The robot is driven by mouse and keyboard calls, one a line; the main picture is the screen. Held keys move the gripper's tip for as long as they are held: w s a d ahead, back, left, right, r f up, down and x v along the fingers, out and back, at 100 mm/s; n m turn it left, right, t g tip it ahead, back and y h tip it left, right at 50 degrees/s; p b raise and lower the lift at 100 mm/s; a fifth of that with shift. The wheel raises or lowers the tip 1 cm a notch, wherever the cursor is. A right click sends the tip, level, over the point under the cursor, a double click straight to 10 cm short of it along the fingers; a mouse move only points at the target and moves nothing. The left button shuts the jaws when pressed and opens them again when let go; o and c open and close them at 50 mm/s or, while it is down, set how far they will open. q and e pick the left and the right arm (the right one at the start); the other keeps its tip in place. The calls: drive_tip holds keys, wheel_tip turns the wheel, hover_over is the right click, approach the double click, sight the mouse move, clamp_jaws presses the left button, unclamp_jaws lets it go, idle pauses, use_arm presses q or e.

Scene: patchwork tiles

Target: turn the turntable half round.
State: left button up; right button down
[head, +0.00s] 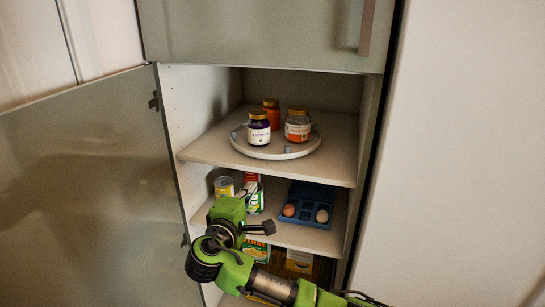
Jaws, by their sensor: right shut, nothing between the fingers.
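The turntable (268,153) is a round pale disc on the upper open shelf of the cabinet. Small grey pegs stand up at its rim, one at the front and one at the left. It bears three gold-lidded jars: a dark purple jar (259,132) at front left, a jar with a pale and orange label (298,130) at right, and an orange jar (272,116) behind. My right gripper (272,228) is shut and empty, below the turntable and apart from it, in front of the middle shelf. My left gripper is not in view.
The middle shelf (290,236) holds cans (224,187) at left and a blue egg tray (304,190) with two eggs at right. Packages (299,262) stand below. The cabinet door (90,190) is open at left. A drawer front (260,40) is above; a pale panel (460,150) is at right.

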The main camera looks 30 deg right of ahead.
sight(282, 166)
wheel_tip(282, 166, up, 5)
drive_tip(key=s+m+h, duration=0.1)
drive_tip(key=s, duration=0.1)
drive_tip(key=p+x, duration=0.1)
drive_tip(key=x, duration=0.2)
drive_tip(key=p+x, duration=0.1)
drive_tip(key=x, duration=0.3)
drive_tip(key=p+x, duration=0.1)
drive_tip(key=x, duration=0.2)
drive_tip(key=shift+w+d+r+p, duration=0.15)
drive_tip(key=shift+d+r+p, duration=0.15)
drive_tip(key=shift+d, duration=0.05)
drive_tip(key=d, duration=0.1)
drive_tip(key=d+p, duration=0.1)
drive_tip(key=d, duration=0.1)
drive_tip(key=shift+s+f+p, duration=0.1)
drive_tip(key=shift+s+p, duration=0.15)
drive_tip(key=shift+p, duration=0.05)
drive_tip(key=shift+d+f, duration=0.1)
drive_tip(key=shift+d, duration=0.2)
drive_tip(key=shift+s+d, duration=0.1)
drive_tip(key=shift+s+d+t, duration=0.15)
drive_tip(key=shift+d+t, duration=0.15)
